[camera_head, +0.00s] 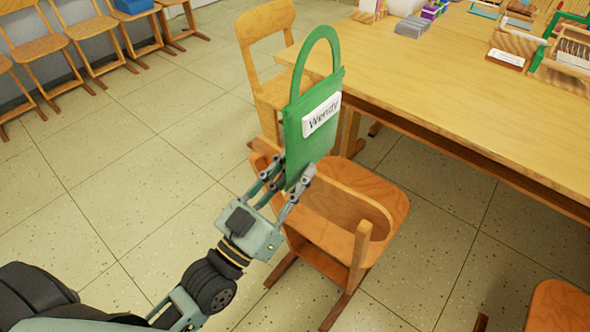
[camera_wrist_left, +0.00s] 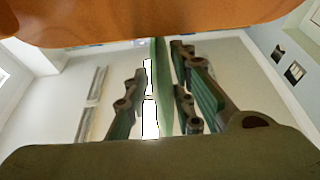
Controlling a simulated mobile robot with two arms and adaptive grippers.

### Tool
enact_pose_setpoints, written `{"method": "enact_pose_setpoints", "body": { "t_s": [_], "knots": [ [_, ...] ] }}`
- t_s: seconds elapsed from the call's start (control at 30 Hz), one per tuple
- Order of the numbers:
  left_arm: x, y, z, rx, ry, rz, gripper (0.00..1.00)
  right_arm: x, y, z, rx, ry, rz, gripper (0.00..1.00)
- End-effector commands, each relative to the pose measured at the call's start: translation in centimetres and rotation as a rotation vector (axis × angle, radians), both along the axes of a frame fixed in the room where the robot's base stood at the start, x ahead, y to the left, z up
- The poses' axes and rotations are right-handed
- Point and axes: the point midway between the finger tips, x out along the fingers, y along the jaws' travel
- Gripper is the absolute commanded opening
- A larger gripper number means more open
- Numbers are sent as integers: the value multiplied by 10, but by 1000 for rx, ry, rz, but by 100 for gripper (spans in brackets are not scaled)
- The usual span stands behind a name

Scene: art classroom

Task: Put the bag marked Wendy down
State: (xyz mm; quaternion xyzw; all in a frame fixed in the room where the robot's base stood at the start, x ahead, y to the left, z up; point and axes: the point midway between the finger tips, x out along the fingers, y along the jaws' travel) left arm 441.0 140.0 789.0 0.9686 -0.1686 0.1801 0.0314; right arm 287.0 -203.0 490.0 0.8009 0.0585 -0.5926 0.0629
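The green bag (camera_head: 310,128) has a tall loop handle and a white label reading "Wendy". In the head view it is upright and slightly tilted, in front of a wooden chair and the table. My left gripper (camera_head: 283,184) has its fingers on both sides of the bag's lower end and holds it. In the left wrist view the bag shows edge-on as a thin green strip (camera_wrist_left: 163,85) between the fingers (camera_wrist_left: 160,80); a narrow gap seems to show on its left side. The bag's bottom edge is partly hidden by the fingers. My right gripper is not in view.
A wooden chair (camera_head: 382,196) stands right behind my left gripper, another chair (camera_head: 262,28) beyond it. The long wooden table (camera_head: 430,85) carries boxes and trays at its far side. Several chairs line the wall. The floor (camera_head: 130,165) at left is clear.

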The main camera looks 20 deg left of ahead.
Motion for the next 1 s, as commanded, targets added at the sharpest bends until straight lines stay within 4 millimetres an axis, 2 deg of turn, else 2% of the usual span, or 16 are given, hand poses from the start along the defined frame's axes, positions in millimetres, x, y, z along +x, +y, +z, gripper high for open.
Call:
{"method": "enact_pose_setpoints", "body": {
  "t_s": [0.03, 0.17, 0.57, 0.77, 1.0],
  "knots": [
    [0, 0, 0, 0, 0, 0, 29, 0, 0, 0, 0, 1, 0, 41],
    [0, 0, 0, 0, 0, 0, 40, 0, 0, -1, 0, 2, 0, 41],
    [-2, 1, 2, 1, 2, 0, 40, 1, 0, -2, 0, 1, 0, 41],
    [-30, 10, -12, 3, 8, -2, 40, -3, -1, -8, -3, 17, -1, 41],
    [-74, 26, -29, 2, 7, -1, 40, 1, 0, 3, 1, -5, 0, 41]
  ]
}}
